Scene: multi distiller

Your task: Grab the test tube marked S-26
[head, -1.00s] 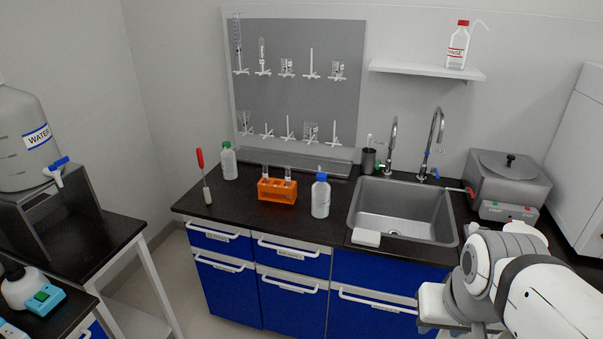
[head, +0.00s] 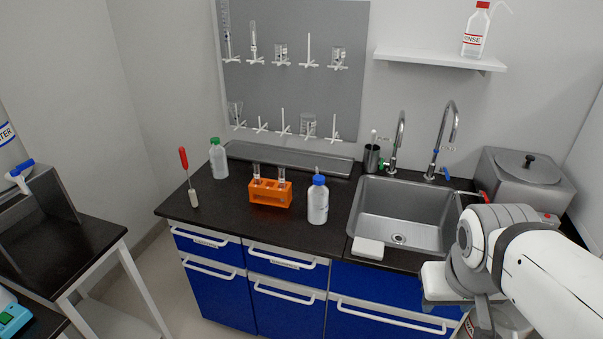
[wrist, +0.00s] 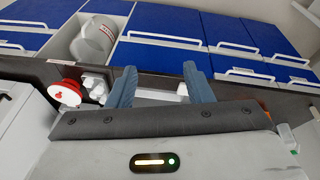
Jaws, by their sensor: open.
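An orange test tube rack (head: 270,192) stands on the black counter, left of the sink. Two test tubes show in it, one at the left (head: 256,171) and one at the right (head: 281,174). Their labels are too small to read, so I cannot tell which is S-26. My gripper (wrist: 153,85) is open and empty in the wrist view, its two blue-grey fingers well apart. In the head view my arm is at the lower right, far from the rack, and its fingers are not clearly seen.
A blue-capped bottle (head: 318,201) stands right of the rack, a green-capped bottle (head: 218,160) and a red-handled brush (head: 189,178) to its left. The sink (head: 402,212) and a steel bath (head: 521,180) lie to the right. Counter in front of the rack is clear.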

